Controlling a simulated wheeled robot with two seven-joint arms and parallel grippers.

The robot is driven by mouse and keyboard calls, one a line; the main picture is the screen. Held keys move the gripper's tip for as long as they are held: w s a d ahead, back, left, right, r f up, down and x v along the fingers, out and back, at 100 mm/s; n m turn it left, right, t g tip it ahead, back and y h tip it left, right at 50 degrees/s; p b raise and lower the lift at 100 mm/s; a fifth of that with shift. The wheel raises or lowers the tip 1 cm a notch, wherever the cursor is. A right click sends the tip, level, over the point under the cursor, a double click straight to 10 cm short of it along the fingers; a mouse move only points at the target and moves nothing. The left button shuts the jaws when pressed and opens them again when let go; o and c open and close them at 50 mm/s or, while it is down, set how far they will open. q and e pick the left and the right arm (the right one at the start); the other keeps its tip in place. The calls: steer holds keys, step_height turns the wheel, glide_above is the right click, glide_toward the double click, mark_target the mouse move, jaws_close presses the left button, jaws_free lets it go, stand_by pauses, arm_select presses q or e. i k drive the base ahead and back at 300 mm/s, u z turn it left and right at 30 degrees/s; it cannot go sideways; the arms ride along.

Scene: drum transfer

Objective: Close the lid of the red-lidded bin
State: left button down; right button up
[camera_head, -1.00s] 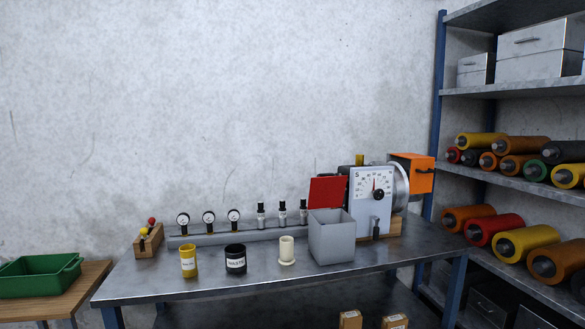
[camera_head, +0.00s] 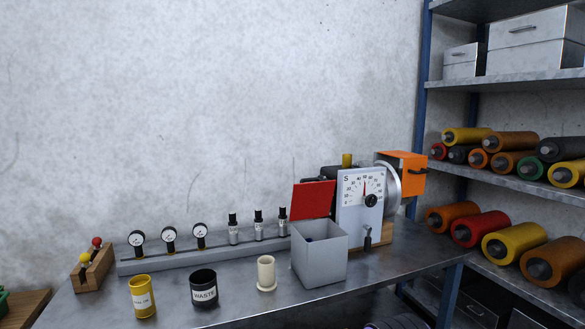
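The grey bin (camera_head: 320,263) stands on the metal bench, right of the middle of the picture. Its red lid (camera_head: 313,200) is open, standing up at the bin's back edge. The bin's top is uncovered and something small and dark bluish shows inside, too little to identify. Neither of my grippers is in view.
On the metal bench (camera_head: 240,285) stand a cream cup (camera_head: 266,273), a black waste cup (camera_head: 204,289), a yellow cup (camera_head: 143,296) and a gauge rail (camera_head: 185,260). A dial machine (camera_head: 362,205) is right of the bin. A shelf (camera_head: 460,168) with rollers stands at the right.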

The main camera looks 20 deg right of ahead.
mark_target(310, 200)
steer(key=z, duration=0.45)
steer(key=i, duration=0.6)
steer(key=z, duration=0.65)
